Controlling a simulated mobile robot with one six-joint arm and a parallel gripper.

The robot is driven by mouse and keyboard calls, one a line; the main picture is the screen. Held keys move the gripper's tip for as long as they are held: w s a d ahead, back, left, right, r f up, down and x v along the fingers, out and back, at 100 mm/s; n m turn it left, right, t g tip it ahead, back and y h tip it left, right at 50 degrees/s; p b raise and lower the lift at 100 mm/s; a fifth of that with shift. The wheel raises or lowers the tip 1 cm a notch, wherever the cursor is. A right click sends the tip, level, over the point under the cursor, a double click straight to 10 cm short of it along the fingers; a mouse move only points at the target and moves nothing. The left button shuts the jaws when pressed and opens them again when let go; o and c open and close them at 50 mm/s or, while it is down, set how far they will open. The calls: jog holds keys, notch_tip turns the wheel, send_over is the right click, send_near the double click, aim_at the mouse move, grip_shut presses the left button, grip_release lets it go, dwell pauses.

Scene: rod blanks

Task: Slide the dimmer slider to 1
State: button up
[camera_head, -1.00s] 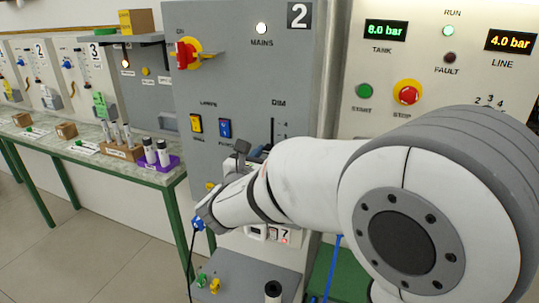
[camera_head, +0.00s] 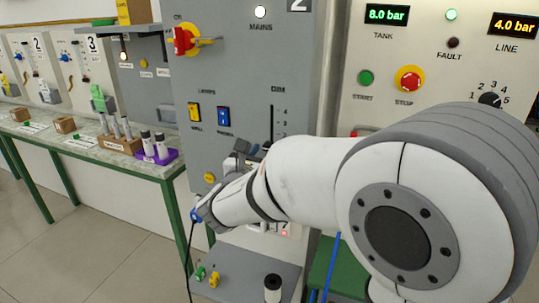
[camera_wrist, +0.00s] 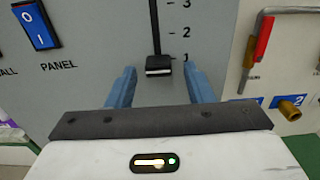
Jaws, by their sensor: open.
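The dimmer slider's dark knob (camera_wrist: 158,65) sits at the bottom of its vertical slot in the wrist view, about level with the mark 1. Marks 2 and 3 are above it. My gripper (camera_wrist: 159,70) is open, with one blue finger to the left of the knob and one to the right. Gaps show on both sides, and I cannot tell how far the fingertips are from the panel. In the head view, the upper slot (camera_head: 272,118) shows under the DIM label, but my arm hides the knob.
The blue panel switch (camera_wrist: 36,24) is left of the slot. A red-handled valve (camera_wrist: 263,38) and brass fitting (camera_wrist: 289,109) are on the right. In the head view, a yellow lamp switch (camera_head: 195,113) and red rotary switch (camera_head: 186,39) share the grey panel.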

jog(key=v, duration=0.7)
jog(key=shift+s+a+b, duration=0.15)
jog(key=shift+s+b, duration=0.2)
jog(key=shift+b, duration=0.1)
jog(key=s+d+f+m+g+h, duration=0.1)
jog(key=s+d+f+m+g, duration=0.3)
jog(key=d+m+g, duration=0.45)
jog(key=s+d+f+m+g+h, duration=0.1)
jog(key=s+d+f+m+g, duration=0.4)
jog(key=d, duration=0.6)
jog(key=s+f+m+y, duration=0.4)
jog(key=s+m+y, duration=0.4)
jog(key=m, duration=1)
jog(key=shift+s+d+g, duration=0.35)
jog(key=shift+d+g, duration=0.05)
jog(key=shift+g, duration=0.05)
